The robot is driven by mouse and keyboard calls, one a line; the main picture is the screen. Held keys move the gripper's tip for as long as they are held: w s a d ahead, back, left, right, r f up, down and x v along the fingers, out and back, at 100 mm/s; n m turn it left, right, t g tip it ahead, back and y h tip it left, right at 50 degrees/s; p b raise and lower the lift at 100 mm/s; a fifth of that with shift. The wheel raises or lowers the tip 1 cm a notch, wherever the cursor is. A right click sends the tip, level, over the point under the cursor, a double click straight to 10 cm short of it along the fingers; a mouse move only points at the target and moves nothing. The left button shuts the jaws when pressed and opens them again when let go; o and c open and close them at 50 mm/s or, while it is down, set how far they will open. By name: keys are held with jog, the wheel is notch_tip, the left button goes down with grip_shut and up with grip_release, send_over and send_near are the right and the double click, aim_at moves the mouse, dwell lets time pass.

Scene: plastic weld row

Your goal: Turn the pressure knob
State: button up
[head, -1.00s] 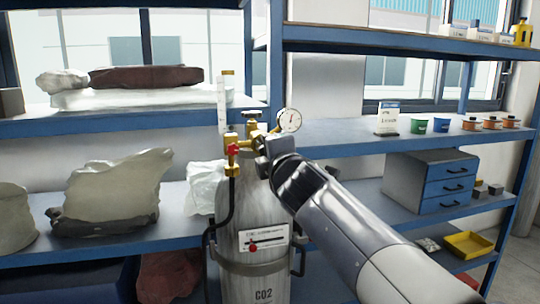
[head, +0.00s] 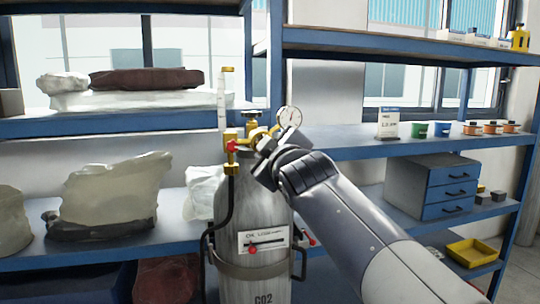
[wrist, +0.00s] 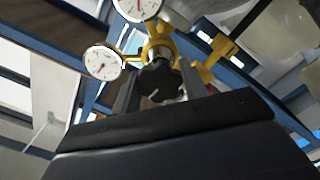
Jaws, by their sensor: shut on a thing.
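The pressure knob (wrist: 158,82) is dark and lobed, with a light mark on its face, in the middle of the wrist view. My gripper (wrist: 160,86) is shut on it, one grey finger on each side. The knob sits on a brass regulator (wrist: 160,45) with two round white gauges (wrist: 103,62). In the head view, my gripper (head: 268,150) reaches the regulator at the top of a grey CO2 cylinder (head: 262,205) from the right. My gripper and wrist hide the knob there. One gauge (head: 290,117) shows above my gripper.
A black hose (head: 232,200) runs down the cylinder's left side from a brass fitting with a red part (head: 232,147). A clear flow tube (head: 222,105) stands above it. Blue shelves (head: 400,140) lie behind, with a drawer box (head: 432,187) to the right and wrapped bundles (head: 112,195) to the left.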

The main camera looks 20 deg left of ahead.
jog(key=shift+f+m, duration=0.1)
jog(key=shift+m, duration=0.5)
jog(key=shift+b, duration=0.3)
jog(key=o, duration=1)
jog(key=shift+c, duration=0.2)
jog(key=b+v, duration=0.3)
jog(key=v, duration=0.8)
jog(key=shift+w, duration=0.1)
jog(key=p+x, duration=0.3)
jog(key=x, duration=0.8)
